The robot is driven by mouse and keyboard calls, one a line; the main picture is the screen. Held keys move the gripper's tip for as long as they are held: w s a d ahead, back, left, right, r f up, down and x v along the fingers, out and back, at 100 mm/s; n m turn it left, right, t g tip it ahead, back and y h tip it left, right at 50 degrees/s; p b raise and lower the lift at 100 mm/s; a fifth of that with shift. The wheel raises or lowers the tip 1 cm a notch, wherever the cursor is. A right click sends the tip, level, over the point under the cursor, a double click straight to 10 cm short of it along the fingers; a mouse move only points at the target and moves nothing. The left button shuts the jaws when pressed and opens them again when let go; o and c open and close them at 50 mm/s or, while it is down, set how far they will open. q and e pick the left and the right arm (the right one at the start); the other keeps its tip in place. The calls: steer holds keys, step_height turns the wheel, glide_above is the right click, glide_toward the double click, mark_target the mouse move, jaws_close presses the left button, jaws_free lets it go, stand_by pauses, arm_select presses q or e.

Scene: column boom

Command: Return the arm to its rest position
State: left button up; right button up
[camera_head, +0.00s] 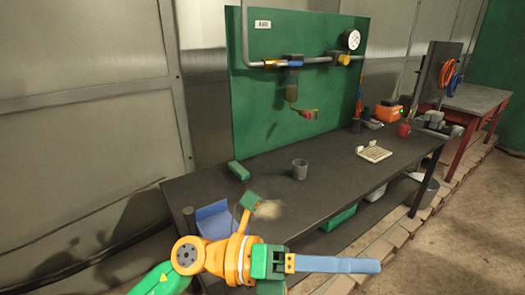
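My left arm (190,254), orange and green, comes in from the lower left above the near end of the dark workbench (325,160). My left gripper (272,268) has green blocks, and a long blue bar (337,265) extends right from it. I cannot tell whether the bar is held or part of the gripper. Behind the wrist, a slim orange piece (243,220) rises to a green block (250,200), close to a blurred beige patch (268,210). Whether these touch the gripper is unclear. My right gripper is not in view.
A blue dustpan-like piece (214,218) is behind the wrist. A grey cup (300,169), green block (238,170) and pale tray (374,153) stand on the bench. Pipes and a gauge (351,40) are on the green board (265,90). Floor at right is open.

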arm_select(q)
steer(key=w+a+r+n+t+y, duration=0.15)
steer(key=w+a+n+t, duration=0.35)
steer(key=n+t, duration=0.55)
steer(key=w+a+r+n+t+y, duration=0.15)
steer(key=w+a+n+t, duration=0.4)
steer(key=n+t, duration=0.55)
steer(key=w+a+f+n+g+y, duration=0.1)
steer(key=a+f+n+y, duration=0.65)
steer(key=f+n, duration=0.2)
steer(key=w+a+f+n+g+y, duration=0.1)
steer(key=a+f+n+g+y, duration=0.1)
steer(key=a+f+n+y, duration=0.55)
steer(key=s+a+f+n+g+y, duration=0.15)
steer(key=s+f+n+g, duration=0.35)
steer(key=s+f+g, duration=1.15)
steer(key=s+f+t, duration=0.2)
steer(key=s+f, duration=0.1)
steer(key=f, duration=0.7)
steer(key=s+f+t, duration=0.1)
steer(key=s+f, duration=0.3)
steer(key=f, duration=0.6)
steer(key=s+a+f+g, duration=0.1)
steer(key=s+a+f, duration=0.2)
steer(key=s+f, duration=0.7)
steer(key=shift+s+f+m, duration=0.15)
steer(key=shift+s+m, duration=0.3)
steer(key=shift+s, duration=0.35)
